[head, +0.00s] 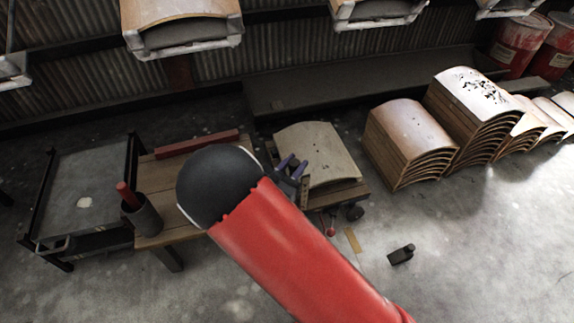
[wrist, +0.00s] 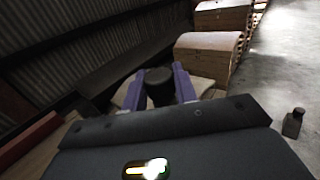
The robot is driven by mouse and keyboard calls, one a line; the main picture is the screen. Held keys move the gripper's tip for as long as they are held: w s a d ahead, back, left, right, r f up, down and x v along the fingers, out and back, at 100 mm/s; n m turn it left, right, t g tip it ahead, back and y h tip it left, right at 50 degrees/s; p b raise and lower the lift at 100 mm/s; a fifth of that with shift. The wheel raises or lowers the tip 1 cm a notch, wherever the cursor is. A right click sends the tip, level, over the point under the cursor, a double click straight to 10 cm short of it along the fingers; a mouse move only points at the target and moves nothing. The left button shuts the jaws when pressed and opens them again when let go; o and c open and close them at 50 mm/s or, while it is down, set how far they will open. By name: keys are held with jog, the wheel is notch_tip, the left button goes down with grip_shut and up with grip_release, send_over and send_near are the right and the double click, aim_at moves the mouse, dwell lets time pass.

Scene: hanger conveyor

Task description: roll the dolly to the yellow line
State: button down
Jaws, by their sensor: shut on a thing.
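The dolly (head: 352,191) is a low wooden platform on dark casters, right of the workbench. A curved pale panel (head: 325,150) lies on it. My gripper (head: 291,168) is at the dolly's near left edge, partly hidden by my red arm. In the wrist view its purple fingers (wrist: 158,88) are closed around a black round grip (wrist: 158,76), which appears to be the dolly's handle. How the grip joins the dolly is hidden. A short yellow strip (head: 353,240) lies on the floor just in front of the dolly.
A wooden workbench (head: 155,180) with a dark cup (head: 143,217) stands left, beside a black-framed cart (head: 80,190). Stacks of curved panels (head: 410,140) stand right. A small black object (head: 401,254) lies on the floor. The floor at front right is mostly clear.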

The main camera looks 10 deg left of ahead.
jog(key=w+d, duration=0.5)
jog(key=d, duration=0.4)
jog(key=shift+w, duration=0.2)
jog(key=c, duration=1.1)
grip_release()
jog(key=shift+a, duration=0.1)
jog(key=shift+s, duration=0.1)
jog(key=p+v, duration=0.1)
jog(key=v, duration=0.6)
jog(key=shift+s+a, duration=0.2)
jog(key=shift+s, duration=0.15)
